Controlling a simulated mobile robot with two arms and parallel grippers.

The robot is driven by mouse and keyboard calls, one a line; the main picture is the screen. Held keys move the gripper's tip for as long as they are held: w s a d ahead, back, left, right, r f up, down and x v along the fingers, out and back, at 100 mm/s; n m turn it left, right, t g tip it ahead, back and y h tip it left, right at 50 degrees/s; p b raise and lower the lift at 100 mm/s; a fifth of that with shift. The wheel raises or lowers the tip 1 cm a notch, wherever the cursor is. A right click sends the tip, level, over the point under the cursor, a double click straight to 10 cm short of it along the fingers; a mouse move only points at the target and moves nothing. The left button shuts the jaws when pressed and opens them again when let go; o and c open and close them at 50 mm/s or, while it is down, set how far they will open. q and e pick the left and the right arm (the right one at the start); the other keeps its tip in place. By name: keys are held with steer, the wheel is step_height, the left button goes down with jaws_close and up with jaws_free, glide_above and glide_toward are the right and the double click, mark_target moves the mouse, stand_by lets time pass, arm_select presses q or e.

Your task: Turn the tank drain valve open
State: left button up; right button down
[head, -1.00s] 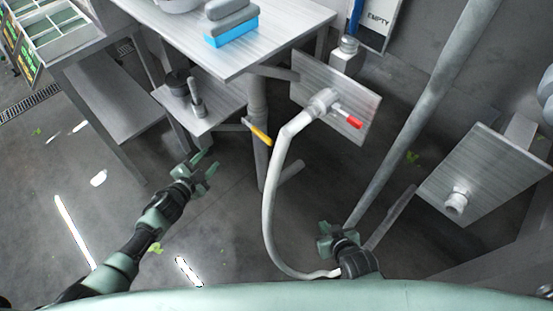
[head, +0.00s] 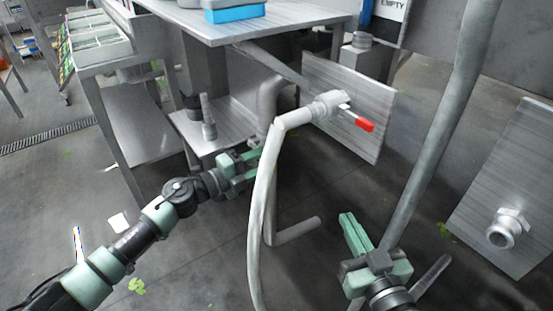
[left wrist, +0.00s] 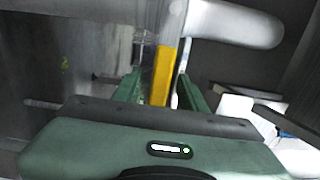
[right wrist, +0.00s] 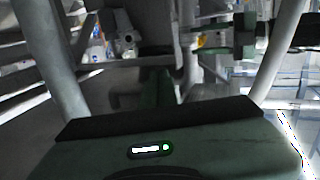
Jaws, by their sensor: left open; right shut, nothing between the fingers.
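The drain valve's yellow lever (left wrist: 162,72) stands upright between the two fingers of my left gripper (left wrist: 158,95) in the left wrist view. The fingers are open on either side of it; I cannot tell whether either touches it. In the head view my left gripper (head: 256,160) is at the drain pipe (head: 270,100) under the tank table and hides the lever. A small yellow patch, likely the lever, shows in the right wrist view (right wrist: 198,41). My right gripper (head: 346,218) is shut and empty, low at the right of the hose.
A pale hose (head: 262,200) hangs between my grippers from a tap with a red handle (head: 364,124) on a metal plate (head: 380,95). A grey pole (head: 440,130) slopes at the right.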

arm_select(q)
steer(key=shift+x, duration=1.5)
jaws_close()
arm_select(e)
steer(key=r, duration=0.1)
steer(key=r+t, duration=0.1)
steer(key=r, duration=0.1)
steer(key=shift+a+r+t+y, duration=0.1)
steer(key=shift+a+t+y, duration=0.2)
steer(key=shift+t, duration=0.1)
